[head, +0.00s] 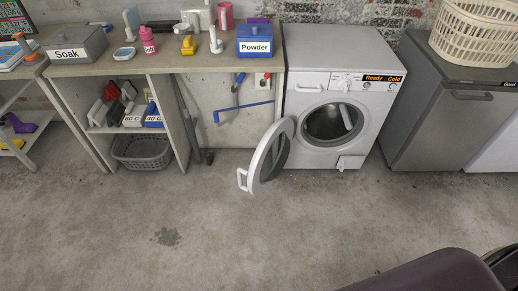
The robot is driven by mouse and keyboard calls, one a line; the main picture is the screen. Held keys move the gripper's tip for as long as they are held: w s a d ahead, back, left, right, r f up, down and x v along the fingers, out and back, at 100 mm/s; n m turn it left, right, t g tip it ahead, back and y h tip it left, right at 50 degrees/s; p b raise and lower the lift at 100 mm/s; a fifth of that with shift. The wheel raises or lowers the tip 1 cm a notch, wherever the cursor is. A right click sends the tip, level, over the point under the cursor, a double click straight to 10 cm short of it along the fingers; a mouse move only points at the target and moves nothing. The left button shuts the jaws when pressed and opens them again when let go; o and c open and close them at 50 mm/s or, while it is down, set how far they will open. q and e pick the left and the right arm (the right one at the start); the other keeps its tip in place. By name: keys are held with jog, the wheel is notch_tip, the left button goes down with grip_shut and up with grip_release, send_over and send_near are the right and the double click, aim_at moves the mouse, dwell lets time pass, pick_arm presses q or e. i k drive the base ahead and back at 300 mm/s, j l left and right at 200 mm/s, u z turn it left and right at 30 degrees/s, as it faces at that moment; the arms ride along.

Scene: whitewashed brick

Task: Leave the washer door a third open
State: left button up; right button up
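The white washer (336,70) stands against the brick wall, right of the workbench. Its round door (264,158) is swung wide open on the left side and points out toward me, its white handle (241,180) on the outer edge. The drum opening (325,121) is uncovered, and a pale bar-like shape shows inside it. A small flap at the washer's lower right front is open. Neither of my grippers is in view.
A workbench (128,64) with a Soak box (75,45), a Powder box (255,41) and bottles stands left. A grey basket (142,150) sits beneath it. A grey cabinet (446,110) carries a cream laundry basket (475,32) at right. The concrete floor before the washer is clear.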

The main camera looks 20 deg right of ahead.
aim_at(270, 158)
jog(key=i+j+u, duration=0.1)
jog(key=i+u, duration=0.5)
jog(key=u, duration=0.2)
jog(key=i+u, duration=0.35)
jog(key=i+l+u, duration=0.15)
jog(key=u, duration=0.25)
jog(key=i, duration=0.05)
